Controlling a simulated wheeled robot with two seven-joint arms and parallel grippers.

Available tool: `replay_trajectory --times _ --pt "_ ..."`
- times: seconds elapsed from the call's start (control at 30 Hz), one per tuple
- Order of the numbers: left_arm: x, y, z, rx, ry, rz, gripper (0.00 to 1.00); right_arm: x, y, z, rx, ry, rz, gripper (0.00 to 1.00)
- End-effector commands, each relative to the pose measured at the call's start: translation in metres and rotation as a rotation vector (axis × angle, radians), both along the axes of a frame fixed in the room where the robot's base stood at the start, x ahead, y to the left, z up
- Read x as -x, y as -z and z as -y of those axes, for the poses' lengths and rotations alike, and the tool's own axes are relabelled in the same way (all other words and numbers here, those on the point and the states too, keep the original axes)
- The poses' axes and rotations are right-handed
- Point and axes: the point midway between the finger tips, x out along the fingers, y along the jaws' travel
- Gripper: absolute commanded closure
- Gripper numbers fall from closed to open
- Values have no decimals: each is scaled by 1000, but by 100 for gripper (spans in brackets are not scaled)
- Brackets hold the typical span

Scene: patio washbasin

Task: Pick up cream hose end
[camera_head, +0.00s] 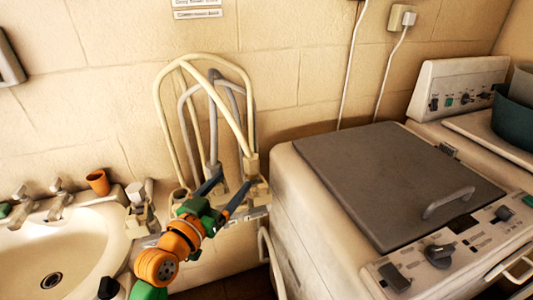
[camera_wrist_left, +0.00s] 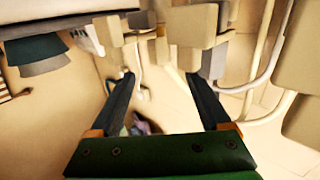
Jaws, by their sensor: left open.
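The cream hose (camera_head: 165,120) arches over a grey hose (camera_head: 185,112) against the wall. Its right end has a cream connector (camera_head: 251,164) at the holder beside the machine. My left gripper (camera_head: 227,187) is open, its two dark fingers pointing up at the holder just below and left of that connector. In the left wrist view the open fingers (camera_wrist_left: 160,82) have cream blocks (camera_wrist_left: 193,22) just beyond their tips. I cannot tell which block is the hose end, and nothing is clearly gripped between the fingers. My right gripper is not in view.
A twin-tub washing machine (camera_head: 300,215) with a grey lid (camera_head: 385,175) stands close on the right. A white basin (camera_head: 90,245) with taps (camera_head: 60,200) and a terracotta cup (camera_head: 97,182) is on the left. A teal tub (camera_head: 513,122) sits at the far right.

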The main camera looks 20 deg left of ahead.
Motion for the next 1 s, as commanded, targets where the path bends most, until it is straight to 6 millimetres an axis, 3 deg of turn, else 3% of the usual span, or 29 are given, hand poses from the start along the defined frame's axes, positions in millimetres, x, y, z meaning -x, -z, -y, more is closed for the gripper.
replay_trajectory --times 0.13,0.4,0.6,0.83,1.0 --pt "-7 -1 1 2 -1 -1 19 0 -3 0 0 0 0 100" --pt "-54 0 10 3 0 -3 19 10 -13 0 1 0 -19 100" --pt "-71 0 14 1 0 -2 19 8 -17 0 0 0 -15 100" --pt "-109 2 21 1 0 -2 19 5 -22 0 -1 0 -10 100" --pt "-119 2 23 0 -1 -2 19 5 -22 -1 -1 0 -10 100"
